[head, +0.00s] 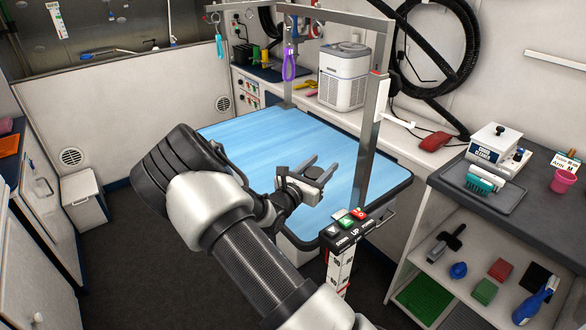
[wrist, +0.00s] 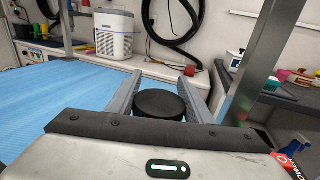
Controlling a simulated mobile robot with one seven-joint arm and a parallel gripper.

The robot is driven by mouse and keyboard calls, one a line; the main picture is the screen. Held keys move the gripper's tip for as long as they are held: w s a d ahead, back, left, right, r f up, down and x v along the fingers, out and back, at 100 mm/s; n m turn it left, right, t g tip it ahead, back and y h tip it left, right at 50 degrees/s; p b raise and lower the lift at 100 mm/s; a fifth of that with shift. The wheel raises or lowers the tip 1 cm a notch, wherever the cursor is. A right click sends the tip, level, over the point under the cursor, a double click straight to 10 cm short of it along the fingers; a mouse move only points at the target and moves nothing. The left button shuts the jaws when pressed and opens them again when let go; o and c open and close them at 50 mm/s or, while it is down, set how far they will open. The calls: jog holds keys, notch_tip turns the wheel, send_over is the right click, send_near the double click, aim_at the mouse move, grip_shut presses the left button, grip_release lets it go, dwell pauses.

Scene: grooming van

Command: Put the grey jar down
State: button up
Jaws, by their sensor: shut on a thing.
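My gripper (head: 323,166) is over the blue grooming table (head: 250,140), towards its right side. Its two fingers are closed on a round dark thing, taken to be the grey jar (head: 313,172). In the wrist view the jar (wrist: 160,104) shows as a dark, nearly black disc-shaped top between the fingers; its sides and underside are mostly hidden. It looks about upright relative to the gripper. I cannot tell how high it is above the table.
A steel post (head: 370,135) rises at the table's right edge, close to my gripper. A control box (head: 347,232) sits at the near corner. A white appliance (head: 342,76) stands behind. A cluttered counter (head: 535,211) is at the right. The table's left half is bare.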

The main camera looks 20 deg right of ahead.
jog(key=shift+w+d+f+b, duration=0.1)
jog(key=shift+f+b, duration=0.2)
jog(key=shift+f, duration=1.4)
jog(key=shift+w+d+f+b, duration=0.15)
jog(key=shift+f+b, duration=0.1)
jog(key=shift+f, duration=1.45)
jog(key=shift+s+d+f+b, duration=0.1)
jog(key=shift+f+b, duration=0.2)
jog(key=shift+f, duration=1.4)
jog(key=shift+f, duration=0.15)
jog(key=o, duration=1.2)
jog(key=shift+r, duration=0.25)
jog(key=p+v, duration=0.1)
jog(key=v, duration=1.1)
jog(key=shift+f, duration=0.1)
